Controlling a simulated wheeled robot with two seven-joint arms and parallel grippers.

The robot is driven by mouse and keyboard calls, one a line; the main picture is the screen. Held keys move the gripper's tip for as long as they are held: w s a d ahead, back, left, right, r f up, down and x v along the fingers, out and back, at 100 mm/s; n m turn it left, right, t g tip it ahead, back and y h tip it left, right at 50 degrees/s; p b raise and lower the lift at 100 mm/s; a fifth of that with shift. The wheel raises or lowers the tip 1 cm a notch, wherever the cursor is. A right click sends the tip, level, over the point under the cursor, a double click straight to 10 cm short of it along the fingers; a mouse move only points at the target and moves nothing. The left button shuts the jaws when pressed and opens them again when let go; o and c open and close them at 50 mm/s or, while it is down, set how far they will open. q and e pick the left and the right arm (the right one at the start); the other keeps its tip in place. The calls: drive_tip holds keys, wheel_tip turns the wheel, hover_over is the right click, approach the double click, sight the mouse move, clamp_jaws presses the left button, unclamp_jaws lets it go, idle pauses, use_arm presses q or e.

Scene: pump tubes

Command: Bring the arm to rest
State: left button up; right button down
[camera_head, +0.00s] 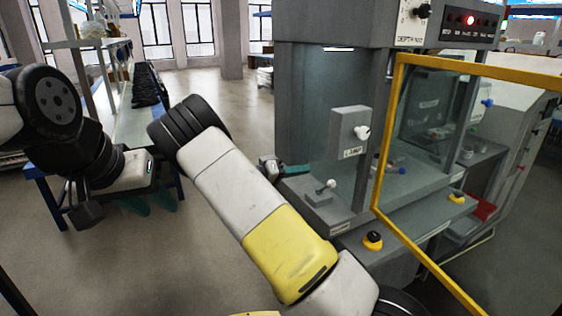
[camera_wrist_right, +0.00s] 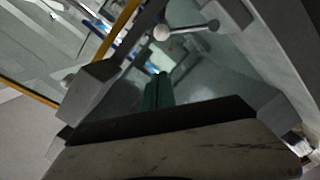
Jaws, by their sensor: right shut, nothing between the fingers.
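My right arm (camera_head: 260,232) reaches up and left across the middle of the head view, its elbow high. My right gripper (camera_head: 294,170) has teal fingers, partly hidden behind the forearm, just at the left front of the grey press machine (camera_head: 310,110). In the right wrist view the right gripper's green fingers (camera_wrist_right: 158,80) are together, with nothing seen between them. They point toward the machine's work space. My left gripper (camera_head: 148,202) hangs at the left, its two teal fingers apart and empty, above the floor near the blue-legged bench.
A bench (camera_head: 122,130) with black items stands at the left. Open floor (camera_head: 225,90) lies between.

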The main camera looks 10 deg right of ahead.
drive_tip(key=s+d+r+g+y, duration=0.1)
drive_tip(key=s+d+g+y, duration=0.1)
drive_tip(key=s+y, duration=0.4)
drive_tip(key=s+d+r+g+y, duration=0.1)
drive_tip(key=s+d+g+y, duration=0.2)
drive_tip(key=s, duration=0.6)
drive_tip(key=s+a+r+n+t+y, duration=0.2)
drive_tip(key=s+a+r+y, duration=0.3)
drive_tip(key=s, duration=0.4)
drive_tip(key=s+a+r+n+t+y, duration=0.3)
drive_tip(key=s+a+r+t+y, duration=0.1)
drive_tip(key=s+r, duration=0.3)
drive_tip(key=shift+s+a+r+t+y, duration=0.4)
drive_tip(key=shift+s+a+t, duration=0.1)
drive_tip(key=shift+s+a, duration=0.5)
drive_tip(key=shift+d, duration=0.15)
